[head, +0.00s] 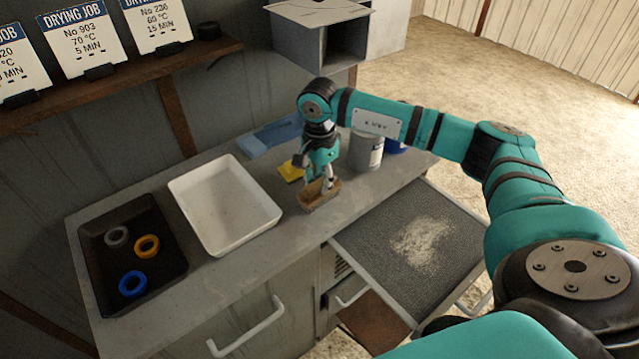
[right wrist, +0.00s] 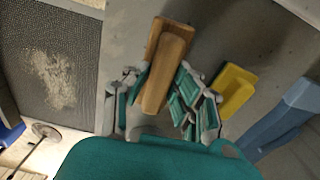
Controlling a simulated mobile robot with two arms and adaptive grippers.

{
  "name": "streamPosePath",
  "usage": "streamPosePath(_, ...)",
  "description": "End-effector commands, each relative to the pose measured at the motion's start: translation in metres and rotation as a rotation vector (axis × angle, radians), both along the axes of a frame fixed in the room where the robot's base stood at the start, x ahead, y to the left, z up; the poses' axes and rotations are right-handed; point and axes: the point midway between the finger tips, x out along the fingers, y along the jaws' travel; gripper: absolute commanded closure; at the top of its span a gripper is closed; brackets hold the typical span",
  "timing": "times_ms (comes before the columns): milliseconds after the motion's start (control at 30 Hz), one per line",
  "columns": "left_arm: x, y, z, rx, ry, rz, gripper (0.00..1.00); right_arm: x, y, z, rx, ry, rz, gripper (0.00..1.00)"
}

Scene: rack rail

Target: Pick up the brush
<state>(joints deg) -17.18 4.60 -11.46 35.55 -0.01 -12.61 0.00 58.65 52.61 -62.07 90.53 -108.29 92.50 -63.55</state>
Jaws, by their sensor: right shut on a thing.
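The brush (head: 318,194) is a wooden block with a rounded wooden handle. It is at the front part of the grey bench top, right of the white tray. My right gripper (head: 327,183) points down at it, with its fingers on both sides of the handle. In the right wrist view the brush (right wrist: 163,75) lies between the two fingers of my right gripper (right wrist: 160,105), which is shut on it. I cannot tell whether the brush touches the bench. My left gripper is in neither view.
A yellow block (head: 290,172), a blue item (head: 272,137) and a grey can (head: 366,151) are close by. The white tray (head: 225,205) is empty. A black tray (head: 133,255) holds rings. A dark mat surface (head: 385,262) with pale powder lies to the right, below bench height.

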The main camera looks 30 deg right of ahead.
Motion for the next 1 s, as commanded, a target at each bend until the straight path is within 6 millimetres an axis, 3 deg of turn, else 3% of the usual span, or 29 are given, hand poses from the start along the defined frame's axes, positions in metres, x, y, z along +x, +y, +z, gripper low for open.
streamPosePath(233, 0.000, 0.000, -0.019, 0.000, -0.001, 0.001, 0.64, 0.000, 0.000, 0.031, 0.001, -0.009, 0.000, 1.00)
streamPosePath(700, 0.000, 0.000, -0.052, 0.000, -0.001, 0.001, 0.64, -0.111, 0.022, 0.039, -0.001, -0.006, 0.003, 1.00)
streamPosePath(1000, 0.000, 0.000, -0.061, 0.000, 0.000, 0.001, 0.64, -0.151, 0.030, 0.046, 0.001, -0.008, 0.000, 1.00)
